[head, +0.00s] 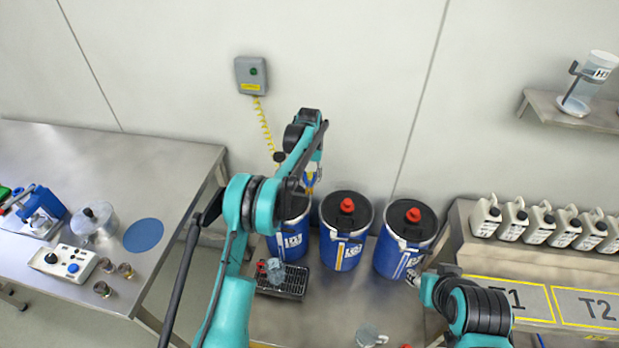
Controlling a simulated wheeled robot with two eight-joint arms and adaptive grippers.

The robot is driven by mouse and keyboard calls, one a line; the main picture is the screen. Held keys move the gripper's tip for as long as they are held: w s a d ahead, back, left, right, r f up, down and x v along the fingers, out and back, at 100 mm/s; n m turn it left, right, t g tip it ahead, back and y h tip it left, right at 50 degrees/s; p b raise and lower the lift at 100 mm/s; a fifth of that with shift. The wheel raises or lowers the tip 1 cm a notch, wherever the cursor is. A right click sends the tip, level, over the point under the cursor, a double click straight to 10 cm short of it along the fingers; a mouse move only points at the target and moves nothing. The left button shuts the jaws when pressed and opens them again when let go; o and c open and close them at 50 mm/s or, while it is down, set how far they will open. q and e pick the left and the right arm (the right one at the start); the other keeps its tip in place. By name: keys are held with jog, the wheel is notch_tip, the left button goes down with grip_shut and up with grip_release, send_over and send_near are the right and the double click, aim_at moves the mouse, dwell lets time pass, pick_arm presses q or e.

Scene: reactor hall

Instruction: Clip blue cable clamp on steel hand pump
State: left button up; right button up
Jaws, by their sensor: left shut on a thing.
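My left gripper (308,171) hangs over the leftmost blue drum (290,236), its arm reaching up and bending down there. It is shut on a small blue and yellow piece (312,180), which looks like the blue cable clamp; its jaws are mostly hidden by my arm. A yellow coiled cable (265,125) runs from the grey wall box (251,76) down towards this gripper. I cannot make out the steel hand pump; the top of the leftmost drum is largely hidden by my arm. My right arm is at the lower right, its jaws not clearly visible.
Two more blue drums (345,245) (398,258) with red caps stand to the right. A black grate (285,287) holds a small jug (275,271). A glass jug (369,334) stands in front. White canisters (513,218) line the right ledge. A steel table (150,170) is left.

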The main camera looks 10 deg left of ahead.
pick_arm(q)
jog(key=shift+f+b, duration=0.35)
jog(key=shift+f, duration=0.15)
dwell(0.4)
jog(key=o, duration=1)
jog(key=shift+c, duration=0.2)
notch_tip(320, 180, up, 12)
